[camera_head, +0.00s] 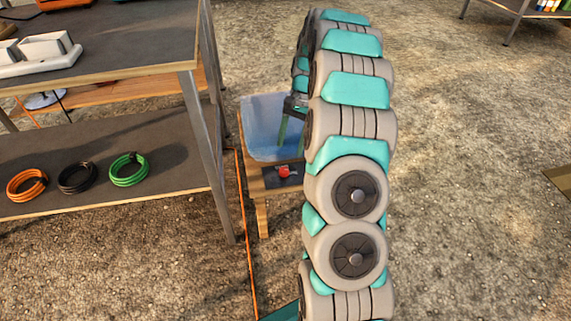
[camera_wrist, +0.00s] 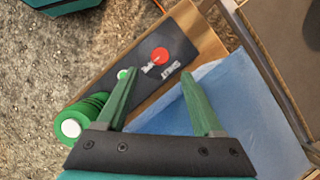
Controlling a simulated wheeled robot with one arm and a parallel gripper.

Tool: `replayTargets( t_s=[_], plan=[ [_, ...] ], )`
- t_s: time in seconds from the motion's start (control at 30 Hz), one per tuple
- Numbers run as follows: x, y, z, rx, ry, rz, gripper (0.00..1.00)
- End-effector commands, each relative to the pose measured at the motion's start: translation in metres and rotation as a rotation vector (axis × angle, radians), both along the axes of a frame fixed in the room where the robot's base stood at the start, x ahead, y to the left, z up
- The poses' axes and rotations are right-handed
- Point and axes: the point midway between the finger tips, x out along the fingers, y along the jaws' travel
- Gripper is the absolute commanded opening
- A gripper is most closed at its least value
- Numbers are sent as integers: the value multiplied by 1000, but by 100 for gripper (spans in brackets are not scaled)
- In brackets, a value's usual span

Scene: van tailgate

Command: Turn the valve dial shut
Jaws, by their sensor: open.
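A green ribbed round part with a white cap (camera_wrist: 82,118), which may be the valve dial, sits at the left edge of a small wooden stand in the wrist view. A dark panel (camera_wrist: 186,42) on the stand carries a red round knob (camera_wrist: 159,55), a small green spot and white lettering too small to read. My gripper (camera_wrist: 157,74) is open and empty, its green fingers apart over the stand near the panel. In the head view the red knob (camera_head: 284,172) shows at the stand's near edge. My arm hides the stand's right side and the green part there.
A blue sheet (camera_head: 268,118) covers much of the stand top. A shelved metal workbench (camera_head: 120,70) stands close on the left, with orange, black and green hose coils (camera_head: 128,169) on its lower shelf. An orange cable (camera_head: 245,230) runs along the gravel. Open ground lies right.

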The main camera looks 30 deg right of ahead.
Motion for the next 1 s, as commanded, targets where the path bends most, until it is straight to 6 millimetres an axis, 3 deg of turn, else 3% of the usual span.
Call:
replayTargets(
  t_s=[0.17,0.6,0.9,1.0],
  plan=[
    [-3,4,-10,2,3,0,68],
    [-15,25,-66,2,4,1,68],
    [-15,26,-71,0,0,1,68],
    [-15,26,-71,0,0,1,60]
  ],
)
